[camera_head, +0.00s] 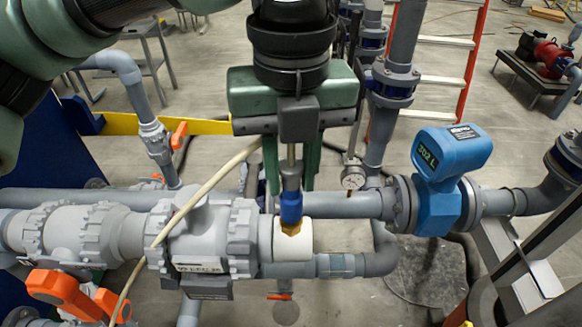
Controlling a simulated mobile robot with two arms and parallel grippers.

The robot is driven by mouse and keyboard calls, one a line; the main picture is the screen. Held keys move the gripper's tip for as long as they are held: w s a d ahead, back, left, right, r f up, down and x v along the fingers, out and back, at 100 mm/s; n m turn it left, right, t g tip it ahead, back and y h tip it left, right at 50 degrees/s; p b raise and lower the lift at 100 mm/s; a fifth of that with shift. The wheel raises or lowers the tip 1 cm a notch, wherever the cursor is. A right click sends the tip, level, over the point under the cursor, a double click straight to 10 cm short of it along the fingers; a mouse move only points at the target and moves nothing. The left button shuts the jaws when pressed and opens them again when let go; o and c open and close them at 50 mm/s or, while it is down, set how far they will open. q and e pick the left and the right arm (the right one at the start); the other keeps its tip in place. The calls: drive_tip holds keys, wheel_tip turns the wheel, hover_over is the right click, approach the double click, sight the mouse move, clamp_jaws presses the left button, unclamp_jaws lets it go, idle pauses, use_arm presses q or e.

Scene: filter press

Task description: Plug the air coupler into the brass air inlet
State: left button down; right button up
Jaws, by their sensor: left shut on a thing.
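My left gripper (290,182) reaches down from the top middle and is shut on the air coupler, with its two green fingers pointing down on either side. The air coupler (291,207) has a blue body with a metal stem above it and hangs upright. Its lower end is right at the brass air inlet (291,229), a small brass fitting on top of a white pipe piece (293,245). The two line up in this view, but I cannot tell whether they touch or are joined. My right gripper is out of view.
A cream hose (190,207) slants across the grey valve body (205,245). A pressure gauge (353,178) and a blue flow meter (448,160) stand to the right. Orange valve handles (65,290) are at lower left. A yellow bar (200,127) runs behind.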

use_arm(q)
drive_tip(key=shift+f, duration=0.6)
drive_tip(key=c, duration=1.1)
unclamp_jaws()
drive_tip(key=shift+o, duration=0.2)
wheel_tip(320, 180, up, 7)
drive_tip(key=shift+f+b, duration=0.1)
drive_tip(key=shift+b, duration=0.8)
drive_tip(key=shift+r, duration=0.55)
